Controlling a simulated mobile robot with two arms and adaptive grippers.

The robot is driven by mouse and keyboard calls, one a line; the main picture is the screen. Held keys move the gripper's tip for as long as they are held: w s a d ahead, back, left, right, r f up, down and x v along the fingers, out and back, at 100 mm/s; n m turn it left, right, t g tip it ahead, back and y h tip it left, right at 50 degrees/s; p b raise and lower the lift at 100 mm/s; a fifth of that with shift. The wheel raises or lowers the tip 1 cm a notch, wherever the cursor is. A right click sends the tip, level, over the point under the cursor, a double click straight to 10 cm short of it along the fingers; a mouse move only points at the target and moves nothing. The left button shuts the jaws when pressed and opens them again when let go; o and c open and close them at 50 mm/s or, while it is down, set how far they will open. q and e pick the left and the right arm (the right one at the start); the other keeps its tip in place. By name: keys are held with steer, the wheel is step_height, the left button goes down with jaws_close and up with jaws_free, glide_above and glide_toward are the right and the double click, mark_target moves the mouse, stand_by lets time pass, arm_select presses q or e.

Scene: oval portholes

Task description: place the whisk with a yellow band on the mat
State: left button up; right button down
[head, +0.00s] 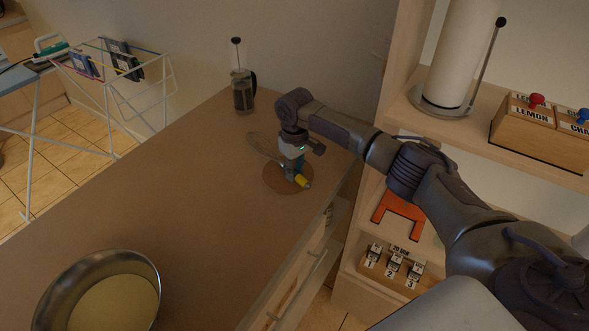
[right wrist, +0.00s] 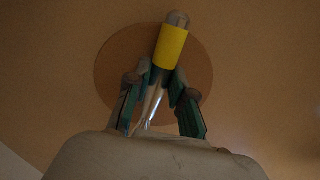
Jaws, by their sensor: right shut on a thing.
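The whisk with a yellow band (head: 304,181) is in my right gripper (head: 292,170), over the round brown mat (head: 271,181) on the counter. In the right wrist view the yellow band (right wrist: 171,47) points away from me, and the fingers of the right gripper (right wrist: 159,88) close on the whisk just below the band. The mat (right wrist: 111,73) lies behind it in that view. The wire end reaches back toward the wrist and is partly hidden. I cannot tell whether the whisk touches the mat. My left gripper is not in view.
A French press (head: 243,92) stands at the far end of the counter. A metal bowl (head: 68,279) sits at the near left. A shelf unit (head: 486,121) with a paper towel roll (head: 457,50) stands at the right. The middle of the counter is clear.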

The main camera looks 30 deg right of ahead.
steer(key=c, duration=1)
jaws_free()
step_height(320, 180, up, 12)
steer(key=b, duration=0.1)
steer(key=shift+r, duration=0.15)
